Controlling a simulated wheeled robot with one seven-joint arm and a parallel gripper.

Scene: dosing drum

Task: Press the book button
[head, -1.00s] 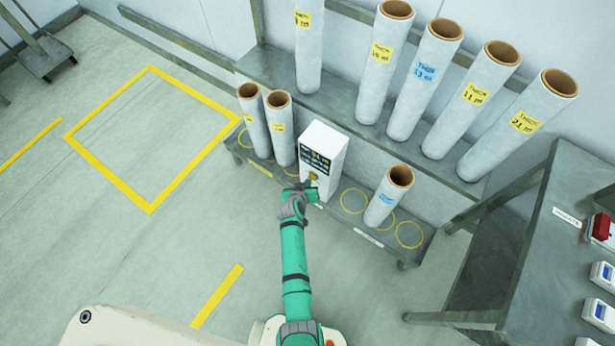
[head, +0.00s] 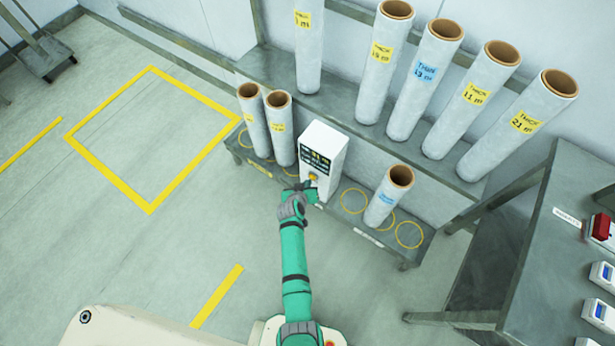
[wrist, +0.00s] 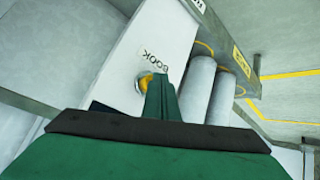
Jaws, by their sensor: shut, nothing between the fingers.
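A white box-shaped unit (head: 327,149) with a dark display stands on the lower metal shelf. Below the display is a yellow-orange button (head: 313,177). In the wrist view the button (wrist: 147,84) sits beside the printed word BOOK on the white face. My gripper (head: 309,186) is shut and empty, right at the front of the unit by the button. In the wrist view my shut gripper (wrist: 160,92) covers part of the button. I cannot tell whether the fingertips touch it.
Two rolls (head: 280,130) stand left of the unit on the lower shelf (head: 345,215), and one roll (head: 387,197) stands to its right, among yellow circles. Taller labelled rolls (head: 427,80) stand on the upper shelf. A metal table (head: 550,265) with devices is at right.

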